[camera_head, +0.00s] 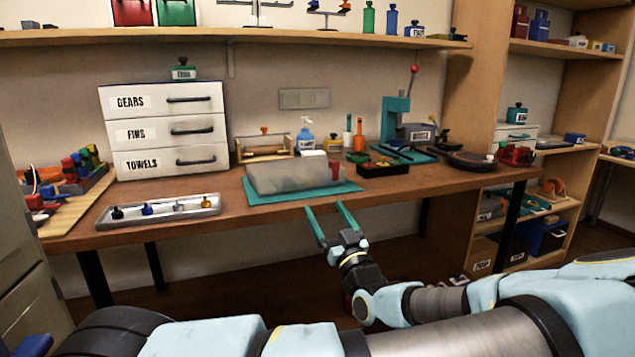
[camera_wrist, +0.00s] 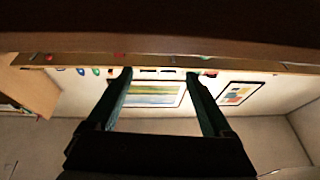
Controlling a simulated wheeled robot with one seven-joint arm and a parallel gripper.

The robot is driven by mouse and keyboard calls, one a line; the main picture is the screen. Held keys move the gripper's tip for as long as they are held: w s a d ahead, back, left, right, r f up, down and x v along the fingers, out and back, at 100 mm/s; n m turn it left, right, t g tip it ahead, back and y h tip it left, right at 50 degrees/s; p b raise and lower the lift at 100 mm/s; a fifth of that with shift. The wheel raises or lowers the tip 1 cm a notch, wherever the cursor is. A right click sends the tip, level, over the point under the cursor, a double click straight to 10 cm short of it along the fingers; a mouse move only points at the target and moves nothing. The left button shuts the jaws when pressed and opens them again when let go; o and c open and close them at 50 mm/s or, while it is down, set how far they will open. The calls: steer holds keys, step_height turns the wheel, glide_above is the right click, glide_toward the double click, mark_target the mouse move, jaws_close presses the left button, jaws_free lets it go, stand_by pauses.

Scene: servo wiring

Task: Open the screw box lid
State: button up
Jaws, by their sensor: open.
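A wide grey, cloudy box (camera_head: 290,176) sits on a teal mat (camera_head: 262,198) near the middle of the workbench. No label on it is readable, so I cannot tell for sure that it is the screw box, and its lid seam is not clear. A red part (camera_head: 335,172) shows at its right end. My gripper (camera_head: 325,206) is open and empty, with its two teal fingers apart. It is at the front of the bench, in front of the mat and apart from the box. In the wrist view the spread fingers (camera_wrist: 160,74) have nothing between them.
A metal tray (camera_head: 160,216) with several small parts lies at the bench's front left. White drawers (camera_head: 163,130) stand behind it. A black bin (camera_head: 383,169) and a teal press (camera_head: 395,120) are right of the grey box. The bench's front edge (camera_head: 400,190) is close to my gripper.

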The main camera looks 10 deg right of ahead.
mark_target(310, 196)
steer(key=p+x, duration=0.2)
steer(key=x, duration=0.8)
steer(key=shift+w+r, duration=0.15)
steer(key=shift+w, duration=0.15)
steer(key=shift+c, duration=0.3)
jaws_close()
stand_by(0.3)
